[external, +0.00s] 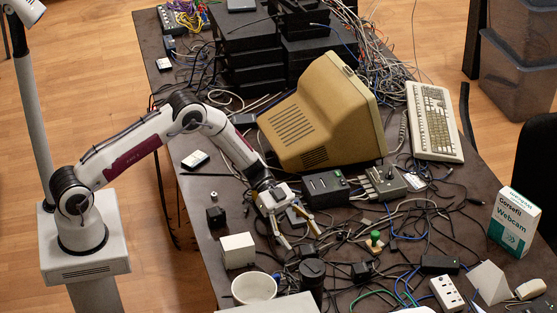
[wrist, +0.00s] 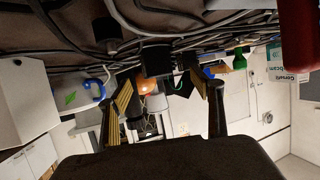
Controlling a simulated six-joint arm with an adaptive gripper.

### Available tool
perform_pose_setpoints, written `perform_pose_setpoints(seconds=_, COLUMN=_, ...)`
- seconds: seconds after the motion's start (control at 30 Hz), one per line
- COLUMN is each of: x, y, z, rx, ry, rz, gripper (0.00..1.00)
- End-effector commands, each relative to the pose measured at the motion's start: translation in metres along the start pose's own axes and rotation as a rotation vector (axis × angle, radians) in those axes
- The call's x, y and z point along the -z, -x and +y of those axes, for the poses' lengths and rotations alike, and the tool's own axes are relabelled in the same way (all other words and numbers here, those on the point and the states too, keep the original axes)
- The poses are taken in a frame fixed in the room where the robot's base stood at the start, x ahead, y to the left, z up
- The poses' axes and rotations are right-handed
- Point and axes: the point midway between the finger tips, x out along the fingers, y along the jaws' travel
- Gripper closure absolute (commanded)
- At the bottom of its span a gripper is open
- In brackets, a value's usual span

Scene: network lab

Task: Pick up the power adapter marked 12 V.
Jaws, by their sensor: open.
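My gripper (external: 304,240) is low over the cluttered table in the external view, fingers spread and empty. In the wrist view, which is upside down, my gripper (wrist: 160,80) shows two open yellowish fingers. A black block (wrist: 157,60), perhaps a power adapter, appears between and beyond the fingertips; I cannot tell if they touch it. Another small black block (wrist: 107,32) is left of it. In the external view, black adapter-like blocks include one left of my gripper (external: 216,216), one to the right (external: 362,271) and a longer one (external: 439,264). No 12 V marking is readable.
Cables cover much of the table. A white box (external: 237,250) and a white cup (external: 254,288) stand left of my gripper. A green-topped button (external: 375,240), a dark box (external: 326,189) and a beige monitor (external: 318,120) are nearby. A webcam box (external: 514,222) stands at right.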

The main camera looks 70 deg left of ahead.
Motion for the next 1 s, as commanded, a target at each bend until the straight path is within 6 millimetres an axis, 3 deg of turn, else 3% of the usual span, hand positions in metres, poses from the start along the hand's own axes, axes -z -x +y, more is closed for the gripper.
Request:
perform_pose_setpoints(seconds=0.5, x=0.0, y=-0.045, z=0.001, rx=-0.002, ry=0.0, rz=-0.001, gripper=0.34)
perform_pose_setpoints(seconds=1.0, x=0.0, y=-0.049, z=0.0, rx=0.0, ry=0.0, rz=0.0, gripper=0.34)
